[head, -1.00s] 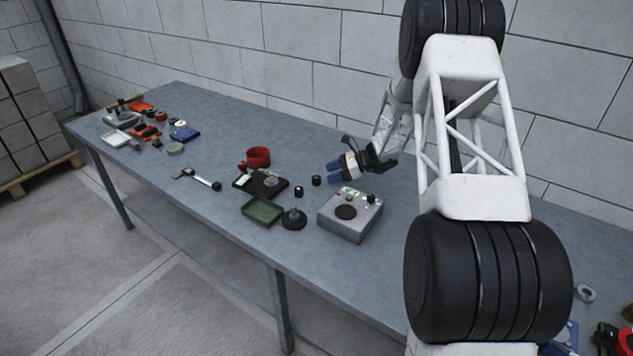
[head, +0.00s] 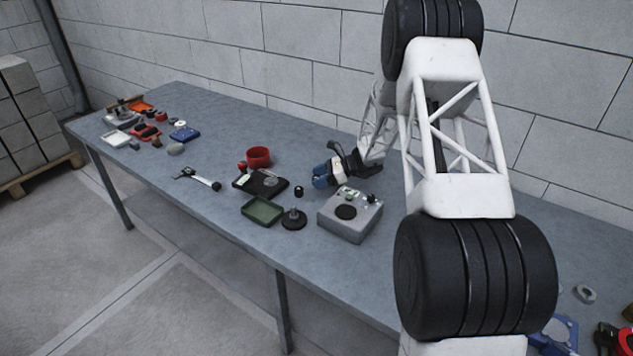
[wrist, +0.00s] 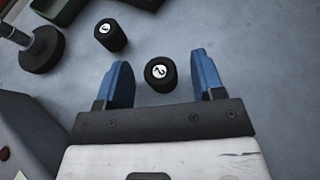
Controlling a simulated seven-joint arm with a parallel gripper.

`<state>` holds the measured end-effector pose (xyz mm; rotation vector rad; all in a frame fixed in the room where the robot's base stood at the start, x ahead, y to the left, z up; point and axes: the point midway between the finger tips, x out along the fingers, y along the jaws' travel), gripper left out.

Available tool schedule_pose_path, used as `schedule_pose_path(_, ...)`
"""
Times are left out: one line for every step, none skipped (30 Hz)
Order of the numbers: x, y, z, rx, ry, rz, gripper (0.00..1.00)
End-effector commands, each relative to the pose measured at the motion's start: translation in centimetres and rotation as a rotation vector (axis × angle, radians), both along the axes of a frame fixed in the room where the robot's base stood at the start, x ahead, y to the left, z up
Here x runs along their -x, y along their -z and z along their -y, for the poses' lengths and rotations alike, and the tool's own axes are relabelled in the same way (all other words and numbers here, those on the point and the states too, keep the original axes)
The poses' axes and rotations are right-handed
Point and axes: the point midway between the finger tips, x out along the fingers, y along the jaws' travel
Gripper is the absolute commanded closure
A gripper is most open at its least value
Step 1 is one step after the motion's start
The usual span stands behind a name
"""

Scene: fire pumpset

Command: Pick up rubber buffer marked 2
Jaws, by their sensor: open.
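A black rubber buffer (wrist: 161,74), a short cylinder with a white label that looks like a 2, stands on the table in the wrist view. It is between the open blue fingers of my gripper (wrist: 165,82), near their tips, with a gap on each side. A second black buffer (wrist: 110,35) stands up and left of it, outside the fingers; its mark is hard to read. In the head view my gripper (head: 320,178) is low over the table and hides the buffer between its fingers. The second buffer (head: 299,191) stands just left of it.
A grey box (head: 349,226) with a black disc on top stands in front of my gripper. A black disc with a post (head: 293,219), a green tray (head: 262,210), a black plate (head: 268,184) and a red ring (head: 258,157) lie to the left.

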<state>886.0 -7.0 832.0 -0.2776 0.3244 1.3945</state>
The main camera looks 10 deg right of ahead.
Motion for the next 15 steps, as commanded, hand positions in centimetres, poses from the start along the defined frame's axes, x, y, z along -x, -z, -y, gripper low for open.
schedule_pose_path(0.0, 0.0, 0.0, 0.0, 0.0, 0.0, 0.38)
schedule_pose_path(0.0, 0.0, 0.0, 0.0, 0.0, 0.0, 0.38)
schedule_pose_path(0.0, 0.0, 0.0, 0.0, 0.0, 0.0, 0.38)
schedule_pose_path(0.0, 0.01, 0.0, 0.0, 0.0, 0.0, 0.38)
schedule_pose_path(0.0, 0.01, 0.0, 0.0, 0.0, 0.0, 0.39)
schedule_pose_path(0.0, 0.0, 0.0, 0.0, 0.0, 0.0, 0.46)
schedule_pose_path(0.0, 0.01, 0.0, 0.0, 0.0, 0.0, 0.5)
schedule_pose_path(0.0, 0.01, 0.0, 0.0, 0.0, 0.0, 0.55)
schedule_pose_path(0.0, 0.01, 0.0, 0.0, 0.0, 0.0, 0.61)
schedule_pose_path(0.0, 0.01, 0.0, 0.0, 0.0, 0.0, 0.65)
schedule_pose_path(0.01, 0.01, 0.0, 0.0, 0.0, 0.0, 0.7)
schedule_pose_path(0.01, 0.01, 0.0, 0.0, 0.0, 0.0, 0.76)
schedule_pose_path(0.01, 0.01, 0.0, 0.0, 0.0, 0.0, 0.81)
schedule_pose_path(0.01, 0.01, 0.0, 0.0, 0.0, 0.0, 0.85)
schedule_pose_path(0.01, 0.01, 0.0, 0.0, 0.0, 0.0, 0.91)
